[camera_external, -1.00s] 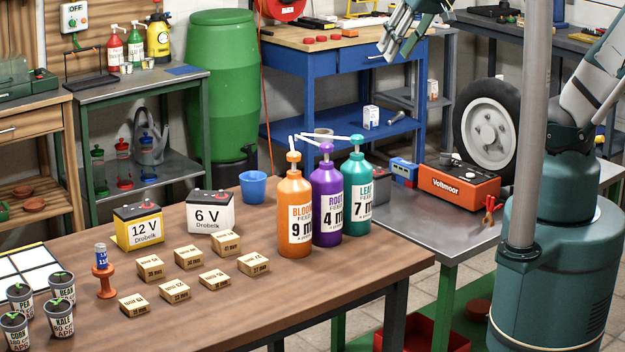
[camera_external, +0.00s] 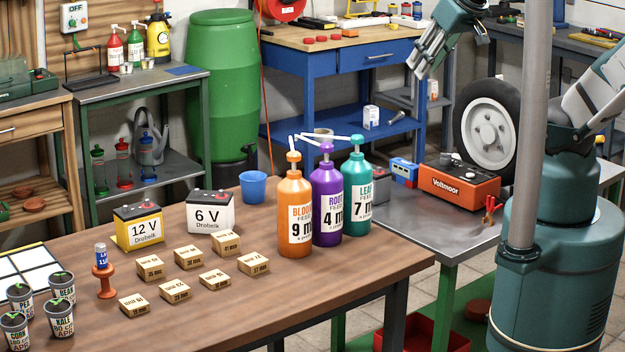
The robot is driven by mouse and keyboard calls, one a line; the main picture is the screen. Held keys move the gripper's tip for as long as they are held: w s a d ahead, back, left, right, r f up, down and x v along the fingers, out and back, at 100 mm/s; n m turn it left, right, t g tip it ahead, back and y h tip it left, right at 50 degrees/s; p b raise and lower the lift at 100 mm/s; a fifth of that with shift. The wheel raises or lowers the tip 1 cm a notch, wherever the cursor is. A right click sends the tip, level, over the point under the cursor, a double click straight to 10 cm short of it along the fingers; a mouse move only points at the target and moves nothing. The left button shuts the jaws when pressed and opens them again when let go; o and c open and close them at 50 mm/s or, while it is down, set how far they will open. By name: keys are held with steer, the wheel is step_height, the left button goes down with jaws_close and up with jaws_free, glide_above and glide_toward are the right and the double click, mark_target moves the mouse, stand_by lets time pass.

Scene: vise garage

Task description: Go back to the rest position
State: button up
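My gripper (camera_external: 424,70) hangs in the air at the upper right, in front of the blue workbench and well above the tables. It points down and to the left. Nothing shows between its fingers, but at this size I cannot tell how far they are apart. Part of my arm between the gripper and my base is outside the top of the picture and behind the grey pole (camera_external: 531,120).
The wooden table (camera_external: 330,290) holds orange (camera_external: 294,215), purple (camera_external: 326,205) and teal (camera_external: 356,200) pump bottles, two batteries, several wooden blocks, a blue cup (camera_external: 253,186) and labelled pots. A red Voltmoor box (camera_external: 458,187) stands on the metal table. Air around my gripper looks clear.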

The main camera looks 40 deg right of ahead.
steer(key=shift+f+b, duration=2.1)
steer(key=shift+f, duration=0.15)
